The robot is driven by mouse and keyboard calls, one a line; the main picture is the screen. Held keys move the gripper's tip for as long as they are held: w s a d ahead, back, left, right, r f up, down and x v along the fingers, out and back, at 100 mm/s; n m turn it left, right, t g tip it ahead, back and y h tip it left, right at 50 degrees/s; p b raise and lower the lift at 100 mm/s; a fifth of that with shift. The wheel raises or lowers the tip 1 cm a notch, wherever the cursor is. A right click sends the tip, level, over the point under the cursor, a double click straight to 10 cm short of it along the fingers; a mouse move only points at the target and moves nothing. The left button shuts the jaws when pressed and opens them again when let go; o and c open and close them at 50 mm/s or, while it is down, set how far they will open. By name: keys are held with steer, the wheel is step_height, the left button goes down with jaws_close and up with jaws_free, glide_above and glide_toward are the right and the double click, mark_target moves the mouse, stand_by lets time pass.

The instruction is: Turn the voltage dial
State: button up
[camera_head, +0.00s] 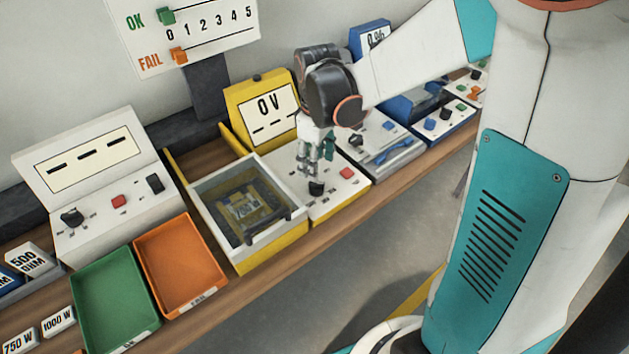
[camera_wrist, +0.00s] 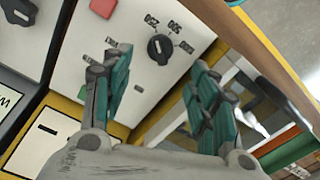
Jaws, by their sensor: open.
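The voltage dial (camera_head: 316,188) is a small black knob on the white control panel of the yellow unit, whose display (camera_head: 268,106) reads 0V. In the wrist view the dial (camera_wrist: 160,48) is round with a light pointer mark, and labels such as 250 and 500 are printed around it. My gripper (camera_head: 317,158) is above the dial, pointing down. In the wrist view my gripper (camera_wrist: 155,62) has its two teal-padded fingers apart, one on each side of the dial in the picture. No contact with the dial is visible.
A red button (camera_head: 347,173) sits on the same panel. Left of it is a yellow-and-white box (camera_head: 249,257) with a clear window. Green (camera_head: 112,298) and orange (camera_head: 180,264) trays lie further left. A grey unit (camera_head: 385,150) stands to the right.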

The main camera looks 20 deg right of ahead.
mark_target(317, 187)
step_height(317, 187, down, 9)
steer(key=b, duration=0.2)
steer(key=shift+r+b, duration=0.2)
steer(key=shift+b, duration=0.1)
steer(key=shift+c, duration=0.5)
steer(key=c, duration=1)
